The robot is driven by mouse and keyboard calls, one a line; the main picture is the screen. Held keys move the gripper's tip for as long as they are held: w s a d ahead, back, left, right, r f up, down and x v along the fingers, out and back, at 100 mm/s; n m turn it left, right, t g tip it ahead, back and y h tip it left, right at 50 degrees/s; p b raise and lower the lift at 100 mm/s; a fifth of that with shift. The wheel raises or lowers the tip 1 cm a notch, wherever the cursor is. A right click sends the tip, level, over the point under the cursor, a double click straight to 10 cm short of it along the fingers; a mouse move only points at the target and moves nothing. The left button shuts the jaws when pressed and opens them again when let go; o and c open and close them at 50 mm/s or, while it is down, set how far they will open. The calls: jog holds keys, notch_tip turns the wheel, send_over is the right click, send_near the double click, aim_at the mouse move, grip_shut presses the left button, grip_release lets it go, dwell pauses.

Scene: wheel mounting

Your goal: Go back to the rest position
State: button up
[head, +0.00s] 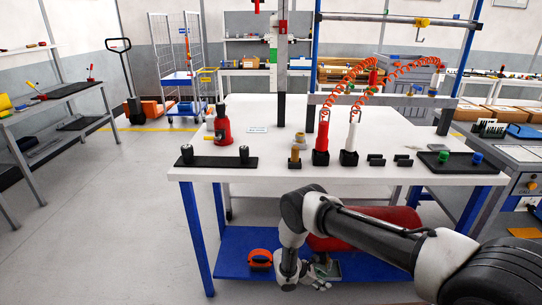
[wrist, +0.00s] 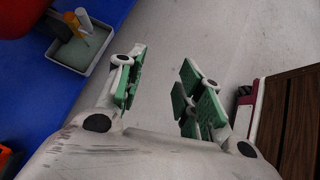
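My gripper (head: 314,277) hangs low in front of the workbench (head: 275,176), near the front edge of its blue lower shelf (head: 232,250). In the wrist view my gripper (wrist: 164,80) has its two green-padded fingers spread apart. Only grey floor shows between them, and nothing is held. My arm reaches in from the lower right of the head view and bends down at its far end.
An orange object (head: 261,259) lies on the blue shelf. A grey tray (wrist: 96,63) holds small items. A brown slatted surface (wrist: 298,125) is at right. Floor at left is clear.

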jog(key=s+d+r+m+g+h, duration=0.1)
jog(key=s+d+r+m+g, duration=0.3)
jog(key=s, duration=0.5)
jog(key=s+d+r+m+g+y, duration=0.1)
jog(key=d+r+m+y, duration=0.3)
jog(key=r, duration=1.8)
jog(key=s+a+r+m+g+y, duration=0.15)
jog(key=r+m, duration=0.35)
jog(key=r, duration=1.8)
jog(key=s+d+r+m+t+y, duration=0.1)
jog(key=s+d+r+m+t, duration=0.1)
jog(key=s+r, duration=0.4)
jog(key=s+d+r+m+t+y, duration=0.2)
jog(key=s+r, duration=0.4)
jog(key=r, duration=0.5)
jog(key=s+d+r+m+t+y, duration=0.1)
jog(key=s+d+r+t, duration=0.3)
jog(key=r, duration=0.4)
jog(key=shift+s+d+r+m+t, duration=0.2)
jog(key=shift+s+r+m+t, duration=0.15)
jog(key=shift+s+m+t, duration=0.65)
